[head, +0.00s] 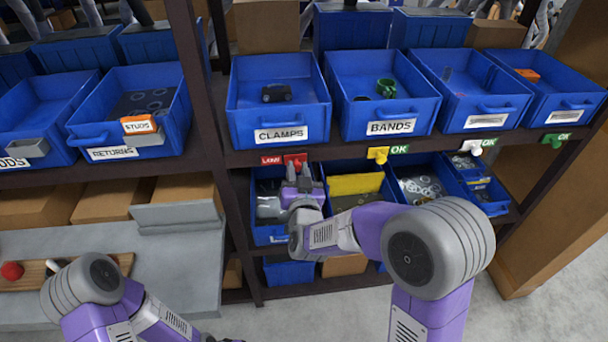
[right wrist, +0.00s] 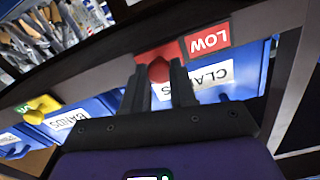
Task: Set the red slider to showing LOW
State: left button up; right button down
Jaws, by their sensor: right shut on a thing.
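The red slider (head: 294,159) sits on the shelf rail under the CLAMPS bin. In the head view, the red LOW label (head: 270,160) shows just left of it. In the right wrist view, the label (right wrist: 208,38) appears upside down, uncovered beside the slider plate. My right gripper (head: 304,172) reaches up to the rail from below. In the right wrist view, its two dark fingers are shut on the slider's red knob (right wrist: 158,69). My left arm shows at the lower left, but its gripper is not visible.
The CLAMPS bin (head: 278,110) and BANDS bin (head: 388,105) stand above the rail. Lower bins (head: 422,172) lie close around my right gripper.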

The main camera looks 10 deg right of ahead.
jog(key=shift+d, duration=0.2)
jog(key=c, duration=0.9)
grip_release()
jog(key=shift+d, duration=0.1)
jog(key=s, duration=0.5)
jog(key=s+a+p, duration=0.1)
jog(key=s, duration=0.1)
jog(key=shift+s, duration=0.3)
